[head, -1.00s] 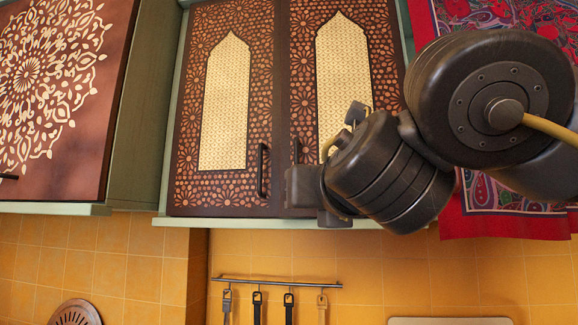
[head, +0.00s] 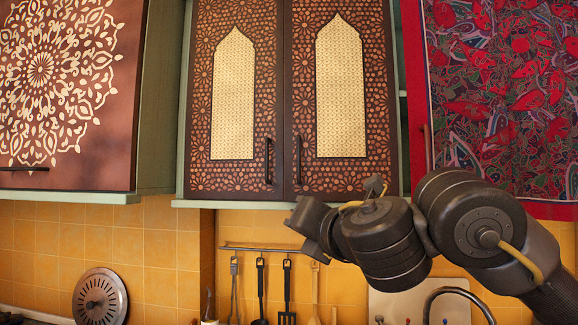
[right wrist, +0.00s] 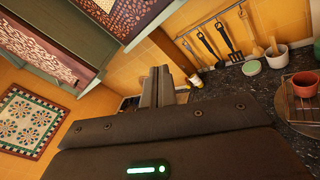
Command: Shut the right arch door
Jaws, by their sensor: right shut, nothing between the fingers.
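The right arch door (head: 299,95) is dark brown with orange patterning, a pale arched panel (head: 340,95) and a black handle (head: 299,160) at its lower left. It looks about flush with the left arch door (head: 233,95), its edge close to that door's edge. I cannot tell whether a thin gap remains. My right gripper (head: 308,228) is below the doors' bottom edge, apart from the handles. In the right wrist view its fingers (right wrist: 157,85) are together and empty. Patterned cabinet doors show at that view's upper left. My left gripper is not in view.
A red patterned cloth-like panel (head: 500,90) is to the right. A mandala-patterned door (head: 60,90) is to the left. Utensils hang from a rail (head: 255,249) below the cabinet. A patterned tile panel (right wrist: 30,122), pots and a dark counter (right wrist: 270,85) show in the wrist view.

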